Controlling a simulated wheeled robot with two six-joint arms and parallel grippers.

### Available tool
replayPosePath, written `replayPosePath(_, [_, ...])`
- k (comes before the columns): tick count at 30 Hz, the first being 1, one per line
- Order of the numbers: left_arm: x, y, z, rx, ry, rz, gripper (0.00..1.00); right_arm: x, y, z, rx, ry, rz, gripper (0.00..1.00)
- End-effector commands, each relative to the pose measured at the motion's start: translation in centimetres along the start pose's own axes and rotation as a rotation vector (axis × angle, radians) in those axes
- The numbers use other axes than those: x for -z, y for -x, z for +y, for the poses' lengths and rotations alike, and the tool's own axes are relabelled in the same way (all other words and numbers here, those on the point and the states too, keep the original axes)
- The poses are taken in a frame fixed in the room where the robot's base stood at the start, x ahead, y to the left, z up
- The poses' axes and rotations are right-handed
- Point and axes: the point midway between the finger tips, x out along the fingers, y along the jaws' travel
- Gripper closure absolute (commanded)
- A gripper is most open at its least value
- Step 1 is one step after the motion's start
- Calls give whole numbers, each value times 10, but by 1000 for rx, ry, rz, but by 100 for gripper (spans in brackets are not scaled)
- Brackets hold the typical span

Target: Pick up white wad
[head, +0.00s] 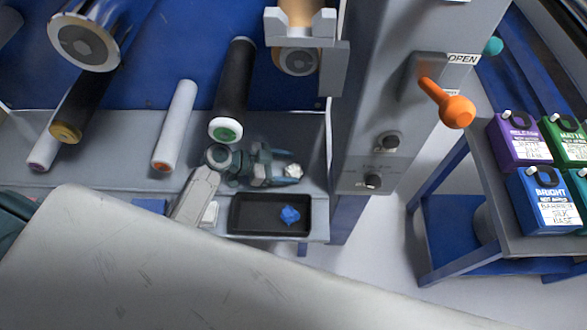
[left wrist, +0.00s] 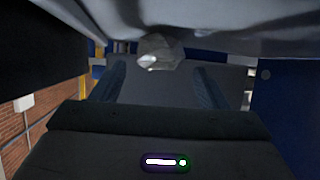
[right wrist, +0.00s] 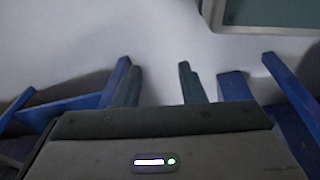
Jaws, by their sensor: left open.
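The white wad (head: 293,170) is a small crumpled lump on the grey ledge, just above the black tray. My left gripper (head: 280,169) is open, with its fingers pointing right and their tips at the wad. In the left wrist view the wad (left wrist: 160,51) shows ahead, centred between the two fingers (left wrist: 160,75); contact cannot be told. My right gripper (right wrist: 158,75) shows only in the right wrist view, with its fingers apart and nothing between them.
A black tray (head: 238,225) holding a blue wad (head: 289,215) lies below my left gripper. A black roller (head: 235,85) and a white roller (head: 176,125) rise behind. A grey machine column with an orange lever (head: 445,102) stands right. Ink containers (head: 520,140) stand far right.

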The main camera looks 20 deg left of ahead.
Motion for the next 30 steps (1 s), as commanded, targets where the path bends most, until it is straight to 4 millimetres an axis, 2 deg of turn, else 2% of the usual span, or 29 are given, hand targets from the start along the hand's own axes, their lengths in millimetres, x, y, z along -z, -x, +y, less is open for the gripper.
replayPosePath(3, [2, -16, 0, 0, 2, 2, 32, -7, -7, 2, -2, 0, -5, 64])
replayPosePath(6, [1, -23, 0, 0, 0, 2, 32, -10, -11, 2, -3, 0, -5, 64])
replayPosePath(13, [0, -25, 0, 0, -1, 0, 32, -10, -12, 3, -3, 1, -5, 64])
replayPosePath(14, [0, -25, 0, 0, -1, 0, 34, -10, -12, 3, -4, 1, -5, 64])
replayPosePath(18, [0, -24, 0, 0, -1, 0, 62, -11, -12, 3, -4, 1, -5, 64])
replayPosePath(21, [0, -24, 0, 0, -1, 0, 79, -11, -12, 3, -4, 2, -5, 64])
replayPosePath(30, [-1, -24, 0, 0, 0, -1, 79, -11, -12, 3, -4, 2, -5, 64])
